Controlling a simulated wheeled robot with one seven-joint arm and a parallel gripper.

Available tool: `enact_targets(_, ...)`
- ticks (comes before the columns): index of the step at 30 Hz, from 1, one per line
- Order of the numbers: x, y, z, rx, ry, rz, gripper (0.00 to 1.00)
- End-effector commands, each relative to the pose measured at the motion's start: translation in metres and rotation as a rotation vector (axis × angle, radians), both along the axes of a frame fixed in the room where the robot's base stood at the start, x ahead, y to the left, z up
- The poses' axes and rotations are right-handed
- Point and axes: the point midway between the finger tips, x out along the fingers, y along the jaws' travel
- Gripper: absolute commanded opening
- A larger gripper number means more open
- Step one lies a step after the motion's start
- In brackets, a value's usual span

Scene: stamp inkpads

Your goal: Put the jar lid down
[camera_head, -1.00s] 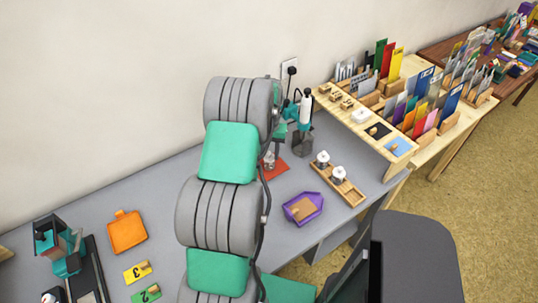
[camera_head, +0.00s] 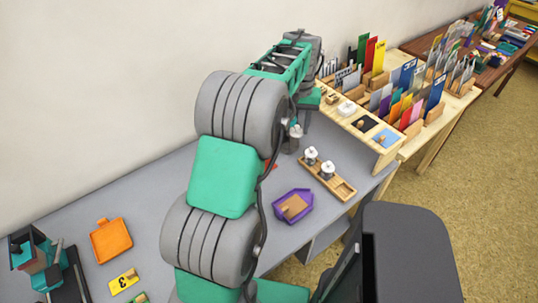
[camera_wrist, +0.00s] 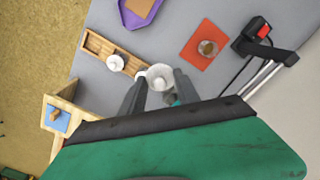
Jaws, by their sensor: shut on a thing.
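My gripper (camera_wrist: 160,80) is shut on the white jar lid (camera_wrist: 160,73), which shows between its two fingertips in the wrist view. In the head view, a small pale piece, likely this lid (camera_head: 296,131), shows beside my arm, and most of the gripper is hidden. The lid is close to the wooden tray (camera_head: 344,188), near its end in the wrist view (camera_wrist: 94,44). I cannot tell its height or whether it touches anything. A brown-topped round jar (camera_wrist: 207,47) stands on the red mat (camera_wrist: 194,42).
Two white knobbed pieces, one at the far end (camera_head: 311,155) and one nearer (camera_head: 327,170), sit in the wooden tray. A purple tray (camera_head: 280,217) lies in front. A black device (camera_wrist: 262,45) stands beyond the red mat.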

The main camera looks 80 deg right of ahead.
Motion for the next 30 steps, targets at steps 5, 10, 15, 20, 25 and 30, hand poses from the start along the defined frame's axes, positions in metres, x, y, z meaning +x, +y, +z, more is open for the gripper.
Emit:
enact_targets(5, 0.013, -0.005, 0.079, -0.011, 0.001, 0.027, 0.01)
enact_targets(10, 0.033, 0.022, 0.135, -0.006, 0.000, 0.059, 0.01)
enact_targets(15, 0.049, 0.068, 0.141, -0.004, 0.000, 0.086, 0.01)
enact_targets(20, 0.063, 0.128, 0.118, 0.000, -0.001, 0.110, 0.01)
enact_targets(25, 0.071, 0.201, 0.052, 0.000, -0.001, 0.109, 0.01)
enact_targets(30, 0.071, 0.248, -0.005, -0.002, 0.000, 0.085, 0.01)
